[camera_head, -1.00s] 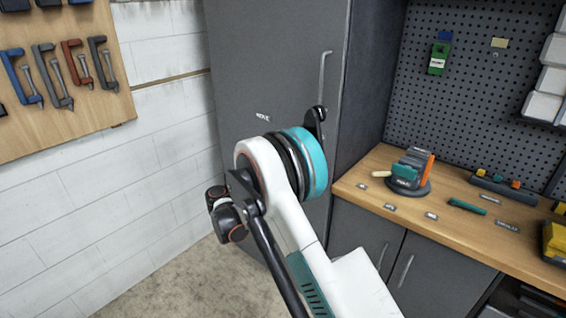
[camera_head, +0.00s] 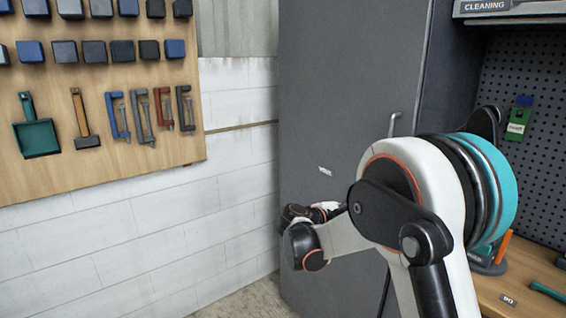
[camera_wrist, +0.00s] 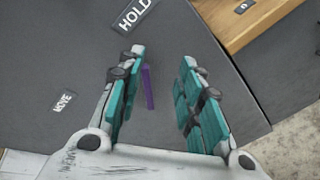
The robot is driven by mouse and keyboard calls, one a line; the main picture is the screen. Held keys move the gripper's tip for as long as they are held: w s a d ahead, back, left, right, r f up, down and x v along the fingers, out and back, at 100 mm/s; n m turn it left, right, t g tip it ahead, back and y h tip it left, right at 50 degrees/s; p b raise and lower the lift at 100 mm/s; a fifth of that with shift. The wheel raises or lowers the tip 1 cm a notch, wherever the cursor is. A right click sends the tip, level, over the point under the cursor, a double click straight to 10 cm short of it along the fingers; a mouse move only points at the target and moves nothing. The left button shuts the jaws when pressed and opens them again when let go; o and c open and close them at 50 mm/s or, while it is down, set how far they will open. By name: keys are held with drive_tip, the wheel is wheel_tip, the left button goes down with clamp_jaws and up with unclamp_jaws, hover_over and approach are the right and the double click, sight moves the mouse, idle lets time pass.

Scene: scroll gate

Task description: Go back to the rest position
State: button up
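My gripper (camera_wrist: 162,95) shows in the wrist view with its two teal-padded fingers spread apart. Nothing is between the pads that I can see as held. Behind the gap is a dark grey surface with a thin purple strip (camera_wrist: 148,88) and a white "HOLD" label (camera_wrist: 133,15). In the head view my arm is folded in front of the tall grey cabinet (camera_head: 345,90), and its joints cover part of the cabinet and the bench. The fingers cannot be made out in the head view.
A wooden tool board (camera_head: 165,150) with clamps hangs on the white brick wall (camera_head: 120,225) at left. A wooden workbench (camera_head: 530,275) and a dark pegboard (camera_head: 535,165) stand at right. The cabinet has a vertical handle (camera_head: 394,122). Some bare floor (camera_head: 250,300) shows below.

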drive_tip(key=s+d+r+m+g+y, duration=0.1)
drive_tip(key=s+d+r+m+y, duration=0.15)
drive_tip(key=s, duration=0.65)
drive_tip(key=s+d+r+m+g+y, duration=0.1)
drive_tip(key=s+r+m+y, duration=0.25)
drive_tip(key=s, duration=0.65)
drive_tip(key=s+a+f+m+y, duration=0.2)
drive_tip(key=s+m, duration=0.2)
drive_tip(key=s, duration=0.7)
drive_tip(key=s+a+f+m+y, duration=0.2)
drive_tip(key=s+a+m+y, duration=0.1)
drive_tip(key=s, duration=0.8)
drive_tip(key=shift+a+m+y, duration=0.3)
drive_tip(key=shift+m, duration=0.1)
